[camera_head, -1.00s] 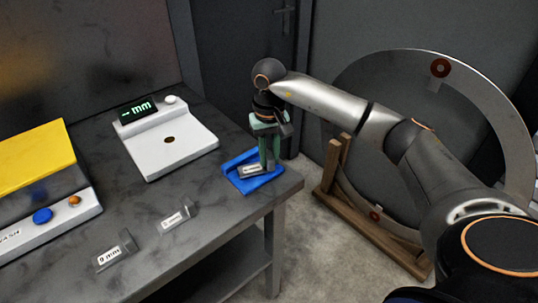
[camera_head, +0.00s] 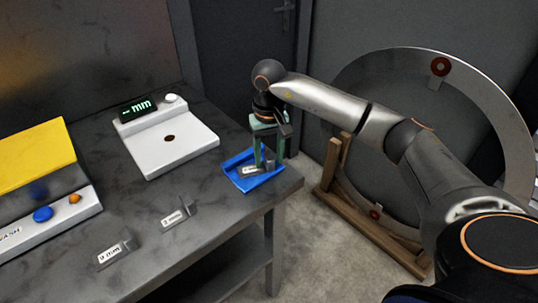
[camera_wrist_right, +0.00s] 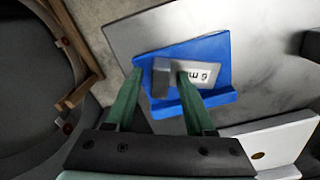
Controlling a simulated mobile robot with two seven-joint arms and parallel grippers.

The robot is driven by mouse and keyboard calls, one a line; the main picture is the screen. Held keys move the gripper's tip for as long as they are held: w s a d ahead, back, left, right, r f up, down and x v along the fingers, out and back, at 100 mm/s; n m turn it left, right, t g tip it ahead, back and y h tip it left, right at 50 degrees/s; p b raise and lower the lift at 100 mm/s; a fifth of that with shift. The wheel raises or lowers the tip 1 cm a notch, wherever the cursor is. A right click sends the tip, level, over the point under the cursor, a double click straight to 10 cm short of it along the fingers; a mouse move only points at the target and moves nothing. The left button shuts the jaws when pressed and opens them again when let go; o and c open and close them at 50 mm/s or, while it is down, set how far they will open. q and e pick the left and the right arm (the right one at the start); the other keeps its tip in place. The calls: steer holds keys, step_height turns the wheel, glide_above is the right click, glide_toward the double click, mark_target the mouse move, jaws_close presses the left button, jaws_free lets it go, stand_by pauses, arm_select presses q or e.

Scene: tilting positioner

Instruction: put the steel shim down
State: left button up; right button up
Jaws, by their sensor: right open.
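The steel shim (camera_head: 250,171), a small grey piece with a white label, lies in the blue tray (camera_head: 238,181) at the table's right corner. In the right wrist view the shim (camera_wrist_right: 161,80) lies flat in the blue tray (camera_wrist_right: 205,48), with its label partly behind one finger. My right gripper (camera_head: 268,162) is above the tray, with its fingers open and reaching down around the shim; they also show in the wrist view (camera_wrist_right: 158,76). I cannot tell whether a finger still touches the shim. My left gripper is out of view.
Two labelled pieces, a front one (camera_head: 114,254) and another (camera_head: 174,220), lie on the dark table (camera_head: 150,205). A white gauge (camera_head: 180,153) with a green "mm" display stands behind them. A yellow-topped device (camera_head: 35,155) is at left, a large ring on a wooden stand (camera_head: 375,238) at right.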

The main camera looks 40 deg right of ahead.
step_height(320, 180, up, 12)
stand_by(0.4)
stand_by(0.5)
